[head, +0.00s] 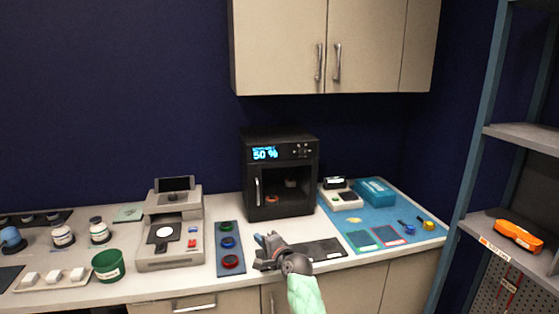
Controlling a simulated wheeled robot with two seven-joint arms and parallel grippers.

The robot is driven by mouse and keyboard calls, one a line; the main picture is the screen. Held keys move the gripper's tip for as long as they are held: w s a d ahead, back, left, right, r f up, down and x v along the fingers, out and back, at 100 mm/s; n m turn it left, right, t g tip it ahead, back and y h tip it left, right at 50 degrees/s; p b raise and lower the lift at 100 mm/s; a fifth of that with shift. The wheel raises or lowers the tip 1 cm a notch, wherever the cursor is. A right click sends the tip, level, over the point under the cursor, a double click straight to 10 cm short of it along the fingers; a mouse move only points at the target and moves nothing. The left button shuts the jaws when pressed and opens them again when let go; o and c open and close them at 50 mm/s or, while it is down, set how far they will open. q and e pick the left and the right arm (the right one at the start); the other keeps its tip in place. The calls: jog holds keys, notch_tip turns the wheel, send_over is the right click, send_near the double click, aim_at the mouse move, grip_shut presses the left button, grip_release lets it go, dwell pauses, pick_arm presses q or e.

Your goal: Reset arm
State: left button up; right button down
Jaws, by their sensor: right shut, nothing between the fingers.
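My right arm, in a pale green sleeve, comes in from the bottom of the head view. Its gripper (266,246) is shut and empty, with the fingers pointing up and left. It is over the front part of the white counter (190,287), in front of the black oven-like device (279,175), beside the panel of coloured buttons (229,242). My left gripper is not in view.
A dark mat (318,250) lies right of the gripper. A grey machine (169,229) and a green cup (108,265) stand left. A blue mat (398,214) with small tools lies right. A shelf rack (470,160) stands far right, with cabinets (335,45) above.

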jog(key=s+d+f+n+g+h, duration=0.25)
jog(key=s+d+f, duration=0.55)
jog(key=s, duration=0.4)
jog(key=s+d+f+n+g+h, duration=0.2)
jog(key=s+d+f+n+g, duration=0.3)
jog(key=s+f, duration=0.7)
jog(key=s+d+n+g+h, duration=0.15)
jog(key=s+d, duration=0.35)
jog(key=s, duration=0.5)
jog(key=s+d+f+n+h, duration=0.15)
jog(key=s+d, duration=0.35)
jog(key=s, duration=0.6)
jog(key=s+d+n+g+h, duration=0.1)
jog(key=s+d+h, duration=0.3)
jog(key=s, duration=0.6)
notch_tip(320, 180, down, 24)
jog(key=w+a+g+y, duration=0.1)
jog(key=g+y, duration=0.1)
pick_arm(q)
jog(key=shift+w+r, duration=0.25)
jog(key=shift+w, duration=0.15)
pick_arm(e)
jog(key=s+f, duration=0.3)
jog(key=f, duration=0.6)
jog(key=s+a+f, duration=0.1)
jog(key=s+f, duration=0.2)
jog(key=f, duration=0.7)
jog(key=shift+s+f, duration=0.2)
jog(key=shift+s, duration=0.15)
jog(key=shift+n, duration=0.25)
